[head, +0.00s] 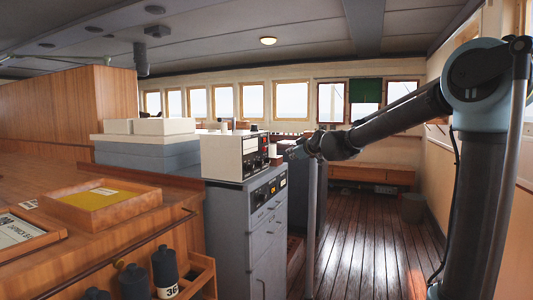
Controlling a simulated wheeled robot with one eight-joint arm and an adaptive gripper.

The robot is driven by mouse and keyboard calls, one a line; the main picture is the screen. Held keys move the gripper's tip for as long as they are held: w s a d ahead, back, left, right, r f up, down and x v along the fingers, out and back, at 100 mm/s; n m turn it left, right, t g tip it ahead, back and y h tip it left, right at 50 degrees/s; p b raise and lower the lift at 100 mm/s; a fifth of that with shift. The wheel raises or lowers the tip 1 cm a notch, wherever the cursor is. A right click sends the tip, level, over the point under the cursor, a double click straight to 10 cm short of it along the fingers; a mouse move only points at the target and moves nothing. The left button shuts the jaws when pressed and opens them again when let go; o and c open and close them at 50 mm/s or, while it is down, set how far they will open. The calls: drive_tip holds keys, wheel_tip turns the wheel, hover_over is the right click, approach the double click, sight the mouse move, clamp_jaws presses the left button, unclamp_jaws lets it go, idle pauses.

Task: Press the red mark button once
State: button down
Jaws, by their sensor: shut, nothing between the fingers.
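A white instrument box (222,157) stands on a grey cabinet (228,232) in the middle of the head view. Its narrow right-hand face carries dark panels with small red parts (251,146). I cannot tell which of these, if any, is the red mark button. My gripper (293,153) is small in this view, at the end of my arm, just right of the box's panel face. It is shut and empty. I cannot tell whether its tip touches anything.
The cabinet's own front has knobs and a small lit yellow display (272,186). A wooden desk with a tray (70,207) and dark bottles (165,266) fills the lower left.

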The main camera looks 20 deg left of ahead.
drive_tip(key=a, duration=0.8)
drive_tip(key=shift+w+a, duration=0.15)
drive_tip(key=shift+w, duration=0.2)
drive_tip(key=shift+a, duration=0.15)
idle(1.1)
drive_tip(key=shift+s+a, duration=0.1)
drive_tip(key=shift+a, duration=0.25)
drive_tip(key=shift+a, duration=0.5)
idle(0.9)
drive_tip(key=shift+d, duration=0.95)
drive_tip(key=shift+s+d, duration=0.2)
drive_tip(key=shift+d, duration=2.3)
